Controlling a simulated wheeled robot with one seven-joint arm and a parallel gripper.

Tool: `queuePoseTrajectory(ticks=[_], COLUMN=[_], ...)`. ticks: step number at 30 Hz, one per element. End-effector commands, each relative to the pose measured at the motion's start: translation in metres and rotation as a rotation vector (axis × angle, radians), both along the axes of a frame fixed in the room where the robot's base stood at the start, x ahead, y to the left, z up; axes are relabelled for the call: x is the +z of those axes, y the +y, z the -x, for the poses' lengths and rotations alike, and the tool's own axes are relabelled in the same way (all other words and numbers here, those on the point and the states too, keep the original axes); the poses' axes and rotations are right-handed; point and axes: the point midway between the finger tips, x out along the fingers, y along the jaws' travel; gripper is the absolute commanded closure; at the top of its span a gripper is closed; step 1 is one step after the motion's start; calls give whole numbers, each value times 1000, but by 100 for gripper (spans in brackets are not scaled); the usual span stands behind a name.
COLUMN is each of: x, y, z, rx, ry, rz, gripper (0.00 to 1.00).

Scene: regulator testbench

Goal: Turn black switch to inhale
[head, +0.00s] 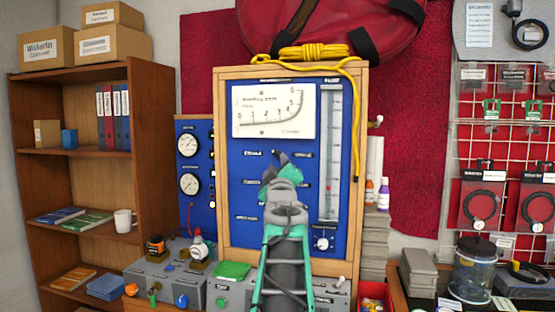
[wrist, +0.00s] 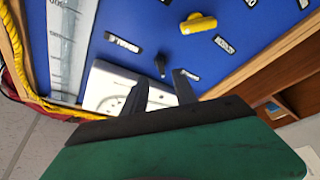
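A small black switch (wrist: 160,66) sticks out of the blue panel (wrist: 90,50) in the wrist view. It stands just beyond the tips of my gripper (wrist: 161,78), roughly in line with the gap between the fingers. The fingers are apart with nothing between them; I cannot tell whether they touch the switch. In the head view my gripper (head: 283,160) is in front of the middle of the blue panel (head: 240,190) and hides the switch. White labels (wrist: 122,42) (wrist: 224,44) sit on both sides of the switch, but their lettering is not clearly readable.
A yellow knob (wrist: 198,23) is close to the switch. A white dial gauge (head: 274,110) is above my gripper, and a clear scale tube (head: 331,150) is right of it. Yellow rope (head: 315,52) hangs over the wooden frame. A grey box (head: 185,285) stands below left.

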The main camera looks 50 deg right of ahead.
Motion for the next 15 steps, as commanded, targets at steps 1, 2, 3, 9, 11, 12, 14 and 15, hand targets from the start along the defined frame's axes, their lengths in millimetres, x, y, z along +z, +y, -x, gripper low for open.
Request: queuePoseTrajectory(ticks=[1, 2, 3, 9, 11, 12, 14, 15], x=[5, 6, 9, 17, 17, 17, 17, 16], y=[-8, -13, -19, -41, -44, -45, -46, -46], z=[-7, -11, -16, -34, -37, -38, -38, -38], rx=[1, 1, 0, 1, 1, 1, 1, 1], ry=[2, 3, 2, 0, 0, 0, 0, 0], rz=[-3, -4, -4, -4, -4, -4, -4, -4], gripper=[66, 66, 66, 66, 66, 66, 66, 66])
